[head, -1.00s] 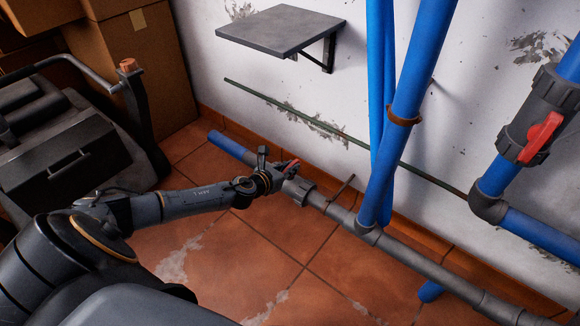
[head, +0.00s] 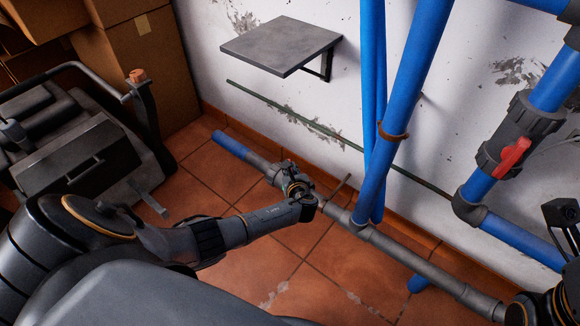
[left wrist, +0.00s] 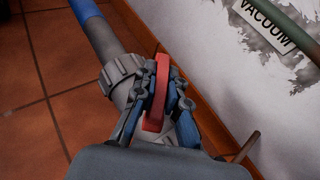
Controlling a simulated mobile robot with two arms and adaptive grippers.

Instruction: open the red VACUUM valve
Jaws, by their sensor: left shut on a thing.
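The red valve handle (left wrist: 156,100) stands between the fingers of my left gripper (left wrist: 153,93) in the left wrist view. The fingers are shut on it from both sides. The handle lies at a slant to its grey pipe (left wrist: 120,68). A VACUUM label (left wrist: 267,22) is on the wall beside it. In the head view my left gripper (head: 290,178) is at the low pipe by the wall and hides the handle. Part of my right gripper (head: 562,215) shows at the right edge; its jaws are unclear.
Another red-handled valve (head: 514,157) is on the blue pipe at right. Upright blue pipes (head: 405,95) stand right of my left gripper. A grey shelf (head: 280,43) juts from the wall. A grey cart (head: 70,160) and cardboard boxes (head: 145,60) are at left.

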